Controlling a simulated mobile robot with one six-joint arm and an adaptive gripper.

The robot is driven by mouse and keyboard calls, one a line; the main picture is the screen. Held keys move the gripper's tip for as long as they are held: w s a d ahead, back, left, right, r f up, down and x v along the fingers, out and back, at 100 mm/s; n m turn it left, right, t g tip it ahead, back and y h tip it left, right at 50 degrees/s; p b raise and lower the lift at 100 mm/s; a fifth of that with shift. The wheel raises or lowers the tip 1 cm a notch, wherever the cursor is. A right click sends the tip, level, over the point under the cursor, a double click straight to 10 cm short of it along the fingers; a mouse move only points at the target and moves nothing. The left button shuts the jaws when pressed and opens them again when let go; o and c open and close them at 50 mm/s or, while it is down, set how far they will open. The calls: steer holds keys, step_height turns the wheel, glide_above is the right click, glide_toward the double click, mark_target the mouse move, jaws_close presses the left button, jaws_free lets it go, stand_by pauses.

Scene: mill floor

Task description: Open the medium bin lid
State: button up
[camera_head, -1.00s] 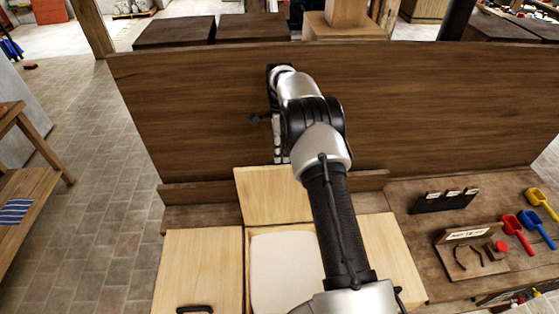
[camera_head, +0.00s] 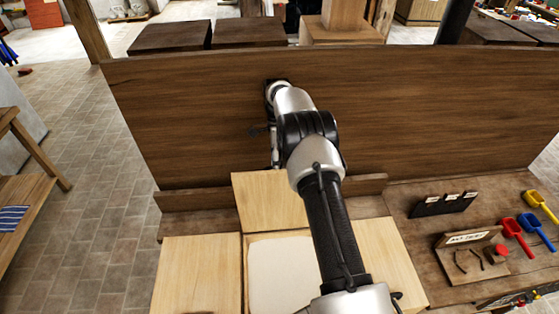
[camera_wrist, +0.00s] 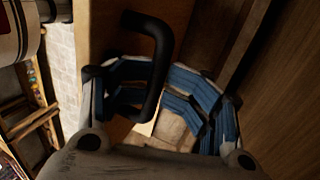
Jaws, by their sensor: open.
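Pale wooden bins stand in a row at the bottom of the head view. The middle bin's lid (camera_head: 268,201) is raised against the back, and pale, flour-like content (camera_head: 280,275) shows inside. The left lid (camera_head: 200,270) lies flat and closed. The right lid (camera_head: 392,262) looks flat, partly covered by my arm. No label shows which bin is medium. My gripper (camera_head: 274,150) is at the raised lid's upper edge, by the backboard. In the wrist view, its blue-padded fingers are open around a black U-shaped handle (camera_wrist: 163,42). Whether they touch it, I cannot tell.
A tall dark wooden backboard (camera_head: 410,110) rises close behind the gripper. On the right of the counter are a black card holder (camera_head: 443,205), a small signed stand (camera_head: 470,255), and red, blue and yellow scoops (camera_head: 537,229). Open tiled floor (camera_head: 105,160) lies left.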

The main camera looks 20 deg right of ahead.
steer(key=shift+o, duration=0.4)
steer(key=shift+s+f, duration=0.25)
steer(key=shift+f, duration=0.05)
steer(key=shift+w, duration=0.1)
steer(key=shift+r, duration=0.2)
step_height(320, 180, up, 10)
steer(key=shift+r, duration=0.15)
steer(key=shift+w, duration=0.1)
stand_by(0.3)
